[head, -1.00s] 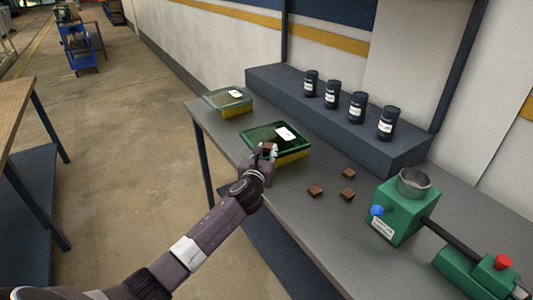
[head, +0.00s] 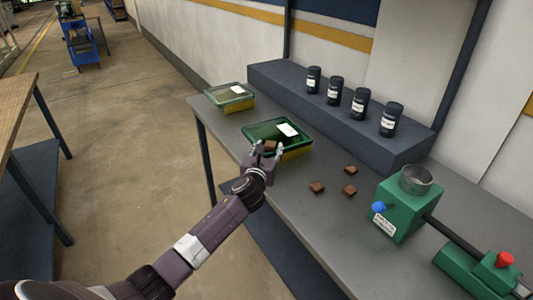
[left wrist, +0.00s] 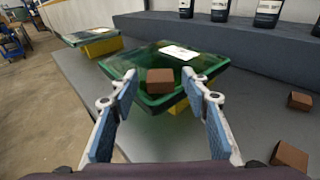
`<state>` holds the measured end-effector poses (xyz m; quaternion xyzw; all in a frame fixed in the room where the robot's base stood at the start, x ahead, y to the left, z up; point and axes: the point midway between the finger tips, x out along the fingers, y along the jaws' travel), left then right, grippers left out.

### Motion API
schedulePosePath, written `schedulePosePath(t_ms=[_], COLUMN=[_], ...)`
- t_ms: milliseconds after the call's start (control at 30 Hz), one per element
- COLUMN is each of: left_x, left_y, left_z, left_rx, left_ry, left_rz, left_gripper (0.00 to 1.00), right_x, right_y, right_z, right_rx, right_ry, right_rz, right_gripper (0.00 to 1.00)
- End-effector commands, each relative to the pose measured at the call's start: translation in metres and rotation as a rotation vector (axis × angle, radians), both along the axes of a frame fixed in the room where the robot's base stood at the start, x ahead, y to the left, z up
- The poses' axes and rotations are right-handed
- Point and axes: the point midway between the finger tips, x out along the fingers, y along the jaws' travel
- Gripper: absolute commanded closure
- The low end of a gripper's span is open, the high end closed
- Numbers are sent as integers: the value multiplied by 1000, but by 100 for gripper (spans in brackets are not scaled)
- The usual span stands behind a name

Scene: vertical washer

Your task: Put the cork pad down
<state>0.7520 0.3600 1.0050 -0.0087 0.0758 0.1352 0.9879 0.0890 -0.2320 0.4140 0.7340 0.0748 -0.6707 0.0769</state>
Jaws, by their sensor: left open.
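A brown cork pad (head: 270,146) sits on the near part of a green tray (head: 250,132) that rests on a yellow base. In the left wrist view the cork pad (left wrist: 160,81) lies on the near side of the green tray (left wrist: 143,63), near a white label on it. My left gripper (head: 269,149) is open, its fingers spread at either side of the pad with gaps showing. In the left wrist view the left gripper (left wrist: 160,88) holds nothing. My right gripper is not in view.
Several brown pads (head: 317,188) lie loose on the grey table (head: 300,230). A second green tray (head: 219,95) stands farther back. Black canisters (head: 336,89) stand on a dark raised shelf (head: 290,88). A green machine (head: 403,206) with a metal bowl is at right.

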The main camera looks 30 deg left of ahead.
Motion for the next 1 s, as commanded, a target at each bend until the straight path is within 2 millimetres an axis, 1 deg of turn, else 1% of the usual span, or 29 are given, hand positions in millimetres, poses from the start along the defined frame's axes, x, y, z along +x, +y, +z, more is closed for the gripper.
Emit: schedulePosePath(t_ms=[167, 700, 833, 1000], left_x=[-14, -94, -106, -114], left_y=[-4, -27, -30, -32], left_z=[3, 15, 17, 19], left_rx=[1, 0, 0, -1], left_ry=[-1, 0, 0, -1], left_rz=[0, -2, -1, -1], left_gripper=[57, 57, 57, 57], right_x=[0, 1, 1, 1], right_y=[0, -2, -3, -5], right_z=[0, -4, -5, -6], right_rx=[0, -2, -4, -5], right_ry=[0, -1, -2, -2], right_rz=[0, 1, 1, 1], right_gripper=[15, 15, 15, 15])
